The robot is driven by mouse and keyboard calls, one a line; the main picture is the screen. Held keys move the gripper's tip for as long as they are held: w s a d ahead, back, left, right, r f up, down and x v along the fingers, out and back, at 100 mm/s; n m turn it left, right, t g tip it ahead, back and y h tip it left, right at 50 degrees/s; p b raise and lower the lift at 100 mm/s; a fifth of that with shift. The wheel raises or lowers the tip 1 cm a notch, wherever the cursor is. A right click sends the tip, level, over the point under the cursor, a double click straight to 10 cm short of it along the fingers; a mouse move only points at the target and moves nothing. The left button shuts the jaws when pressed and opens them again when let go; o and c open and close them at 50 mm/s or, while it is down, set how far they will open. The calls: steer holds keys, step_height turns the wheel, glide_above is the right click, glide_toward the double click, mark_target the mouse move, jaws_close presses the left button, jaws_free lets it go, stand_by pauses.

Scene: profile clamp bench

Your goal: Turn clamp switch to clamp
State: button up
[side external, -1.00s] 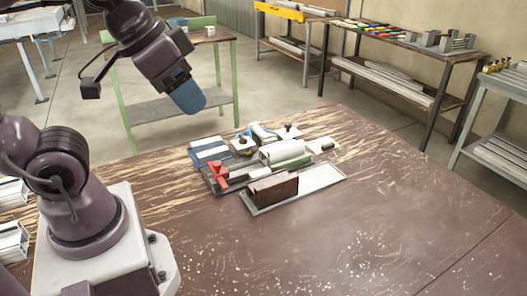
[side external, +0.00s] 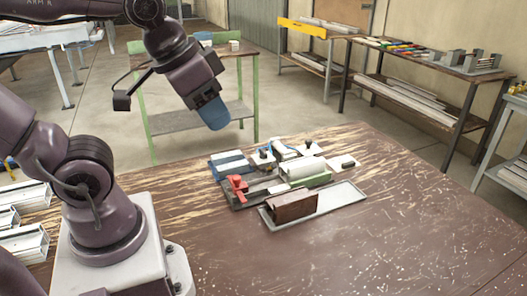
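A small clamp fixture (side external: 240,204) sits on the brown bench, right of my arm's base. A red part (side external: 238,186), perhaps the clamp switch or its lever, stands at its left front; which way it is turned is too small to tell. A brown block (side external: 293,206) lies in front, on a light grey tray (side external: 341,197).
Blue-and-white pieces (side external: 230,164) and small black-knobbed parts (side external: 264,157) stand close together behind the red part. The bench (side external: 400,240) is clear to the right and front. A green-legged table (side external: 205,117) and loaded shelves (side external: 420,98) stand beyond the bench.

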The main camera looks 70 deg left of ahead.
steer(key=w+a+f+n+g, duration=0.2)
steer(key=w+a+f+n, duration=0.1)
steer(key=w+a, duration=0.3)
steer(key=w+a+f+n+g, duration=0.2)
steer(key=w+a+f+n, duration=0.1)
steer(key=w+a, duration=0.3)
steer(key=n+g, duration=0.1)
steer(key=n, duration=1.1)
glide_above(263, 151)
step_height(263, 151, down, 12)
step_height(263, 151, down, 12)
steer(key=shift+d+f, duration=0.1)
steer(key=shift+f, duration=0.15)
steer(key=shift+c, duration=0.4)
jaws_close()
